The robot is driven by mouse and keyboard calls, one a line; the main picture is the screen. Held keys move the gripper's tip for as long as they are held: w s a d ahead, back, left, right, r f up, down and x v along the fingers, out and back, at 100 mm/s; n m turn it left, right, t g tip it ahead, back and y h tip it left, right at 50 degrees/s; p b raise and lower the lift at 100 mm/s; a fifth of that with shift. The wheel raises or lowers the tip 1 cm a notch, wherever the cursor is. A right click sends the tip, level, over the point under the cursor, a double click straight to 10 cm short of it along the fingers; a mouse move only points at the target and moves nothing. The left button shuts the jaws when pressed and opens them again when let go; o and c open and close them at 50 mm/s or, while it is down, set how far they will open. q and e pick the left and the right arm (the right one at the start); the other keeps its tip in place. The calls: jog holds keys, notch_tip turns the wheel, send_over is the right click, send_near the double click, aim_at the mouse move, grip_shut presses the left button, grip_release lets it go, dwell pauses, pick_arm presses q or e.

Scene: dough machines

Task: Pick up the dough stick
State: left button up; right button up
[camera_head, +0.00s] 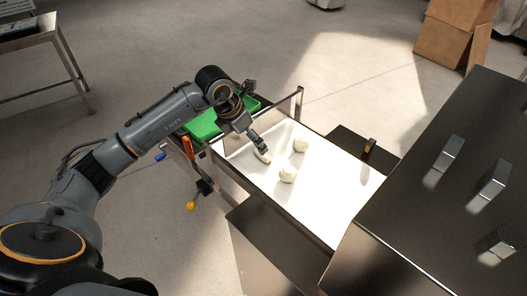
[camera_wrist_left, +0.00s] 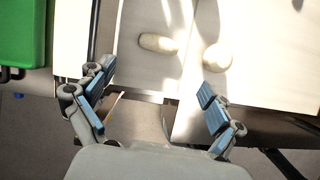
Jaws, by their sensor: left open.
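The dough stick (camera_wrist_left: 158,43) is a short, pale, elongated piece lying on the white surface in the left wrist view, ahead of the fingers. In the head view a pale dough piece (camera_head: 263,158), probably the same stick, shows partly behind the fingers. My left gripper (camera_head: 258,143) reaches over the near left part of the white surface. In the wrist view its two blue-padded fingers (camera_wrist_left: 157,78) are spread apart with nothing between them, and the stick lies beyond the fingertips. My right gripper is not in view.
Round dough balls (camera_head: 287,174) and (camera_head: 300,145) lie close to the stick; one ball (camera_wrist_left: 217,56) is right of it in the wrist view. A green tray (camera_head: 203,125) stands to the left. A dark metal machine (camera_head: 430,215) stands at the right. The belt's right part is clear.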

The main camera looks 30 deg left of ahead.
aim_at(266, 159)
pick_arm(q)
jog(key=x, duration=0.3)
jog(key=p+x, duration=0.2)
jog(key=x, duration=0.1)
jog(key=shift+w, duration=0.35)
jog(key=shift+p+x, duration=0.45)
jog(key=shift+x, duration=0.7)
jog(key=shift+w+f, duration=0.15)
jog(key=shift+f, duration=0.15)
jog(key=shift+c, duration=0.7)
jog(key=c, duration=1.1)
jog(key=shift+o, duration=0.2)
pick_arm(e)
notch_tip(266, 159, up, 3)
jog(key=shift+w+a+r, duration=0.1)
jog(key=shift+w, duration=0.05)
